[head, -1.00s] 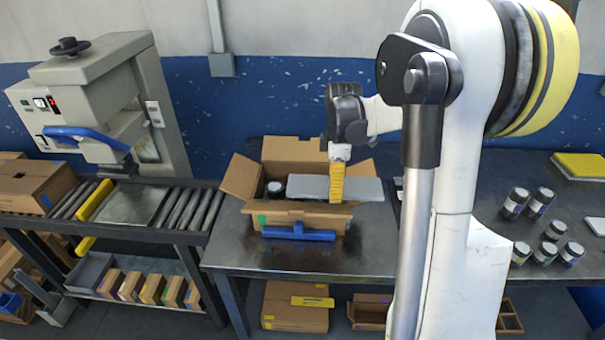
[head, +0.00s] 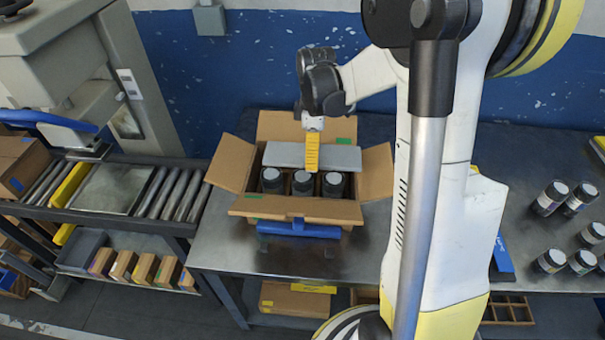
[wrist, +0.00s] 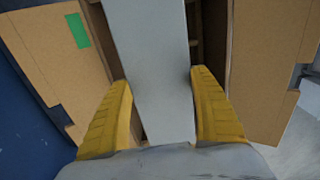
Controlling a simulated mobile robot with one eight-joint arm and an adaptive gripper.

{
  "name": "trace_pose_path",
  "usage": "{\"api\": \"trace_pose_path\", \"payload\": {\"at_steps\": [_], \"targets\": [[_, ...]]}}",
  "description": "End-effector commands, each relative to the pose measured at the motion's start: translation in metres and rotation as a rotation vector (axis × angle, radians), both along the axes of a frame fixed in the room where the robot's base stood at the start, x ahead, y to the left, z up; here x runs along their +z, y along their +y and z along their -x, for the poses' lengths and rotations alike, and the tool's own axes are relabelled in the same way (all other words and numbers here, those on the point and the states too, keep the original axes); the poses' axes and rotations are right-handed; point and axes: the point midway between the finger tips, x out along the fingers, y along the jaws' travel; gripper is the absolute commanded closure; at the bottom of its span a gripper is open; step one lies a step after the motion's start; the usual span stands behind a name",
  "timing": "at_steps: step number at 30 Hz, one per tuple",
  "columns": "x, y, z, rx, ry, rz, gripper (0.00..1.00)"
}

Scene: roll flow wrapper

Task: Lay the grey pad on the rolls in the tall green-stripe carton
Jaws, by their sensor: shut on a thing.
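The grey pad (head: 284,155) is level over the back part of the open carton (head: 302,209). My gripper (head: 312,160), with yellow fingers, is shut on the pad. In the wrist view the pad (wrist: 155,60) runs between the two yellow fingers (wrist: 163,115). The carton's flaps are spread open, with green marks on the back flap and the front flap; the wrist view shows a green patch (wrist: 77,30) on one flap. Several dark rolls with pale tops (head: 303,182) stand upright in the carton, in front of the pad. What lies under the pad is hidden.
A blue tool (head: 300,229) lies at the carton's front. The roller conveyor (head: 170,195) and wrapping machine stand at left. Several loose rolls (head: 575,235) stand on the bench at right. Small boxes (head: 135,268) fill a shelf below the conveyor.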

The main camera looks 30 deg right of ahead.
Motion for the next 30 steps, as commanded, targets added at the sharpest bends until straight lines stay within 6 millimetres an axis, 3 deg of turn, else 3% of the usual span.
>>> {"api": "trace_pose_path", "payload": {"at_steps": [3, 7, 17, 28, 29, 30], "targets": [[-0.014, 0.021, -0.002, 0.003, 0.000, 0.000, 0.45], [-0.019, 0.030, -0.002, 0.000, 0.000, 0.000, 0.45], [-0.059, 0.031, -0.002, -0.001, 0.000, 0.000, 0.45], [-0.063, 0.031, -0.002, -0.001, 0.000, 0.000, 0.45], [-0.062, 0.031, -0.002, -0.001, 0.000, 0.000, 0.18], [-0.061, 0.031, -0.002, -0.001, 0.000, 0.000, 0.05]]}}
